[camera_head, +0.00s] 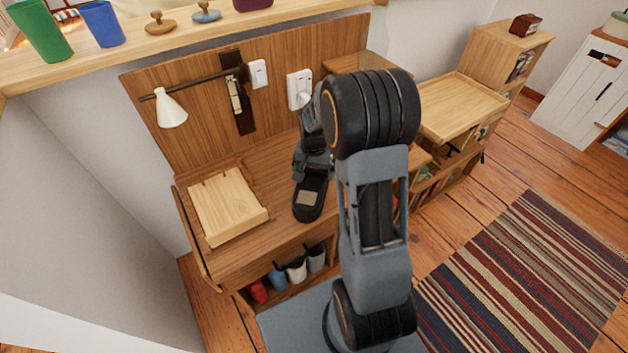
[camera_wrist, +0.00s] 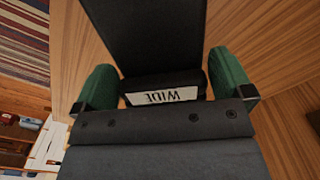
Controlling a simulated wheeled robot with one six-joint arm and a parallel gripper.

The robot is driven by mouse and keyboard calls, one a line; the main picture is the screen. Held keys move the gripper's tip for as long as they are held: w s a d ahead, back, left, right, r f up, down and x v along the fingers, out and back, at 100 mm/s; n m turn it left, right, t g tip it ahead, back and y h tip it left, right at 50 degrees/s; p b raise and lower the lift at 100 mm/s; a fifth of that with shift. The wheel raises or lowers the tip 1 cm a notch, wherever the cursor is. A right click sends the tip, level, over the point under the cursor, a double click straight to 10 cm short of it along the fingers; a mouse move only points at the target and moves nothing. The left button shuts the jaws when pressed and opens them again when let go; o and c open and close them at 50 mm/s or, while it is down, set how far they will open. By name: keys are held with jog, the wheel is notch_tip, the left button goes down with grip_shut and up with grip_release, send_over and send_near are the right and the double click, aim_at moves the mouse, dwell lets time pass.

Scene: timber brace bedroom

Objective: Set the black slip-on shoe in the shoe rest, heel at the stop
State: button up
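The black slip-on shoe (camera_head: 309,202) is over the brown wooden desk, toe toward the front edge, with a tan patch inside. Whether it touches the desk I cannot tell. My gripper (camera_head: 315,167) is at its rear end. In the wrist view the green fingers of my gripper (camera_wrist: 163,80) press both sides of the shoe (camera_wrist: 145,35), beside a white label reading WIDE upside down. The gripper looks shut on it. A pale wooden sloped board, seemingly the shoe rest (camera_head: 228,208), stands on the desk to the left, empty, with a lip along its front.
A white lamp (camera_head: 171,108) reaches out from the back panel (camera_head: 200,90). White wall plates (camera_head: 299,90) are behind my arm. Cups (camera_head: 296,270) stand on a shelf under the desk. A pale tray-topped shelf (camera_head: 455,105) is at right. Desk between shoe and board is clear.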

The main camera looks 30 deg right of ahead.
jog(key=c, duration=0.9)
jog(key=shift+r, duration=0.15)
jog(key=shift+c, duration=0.2)
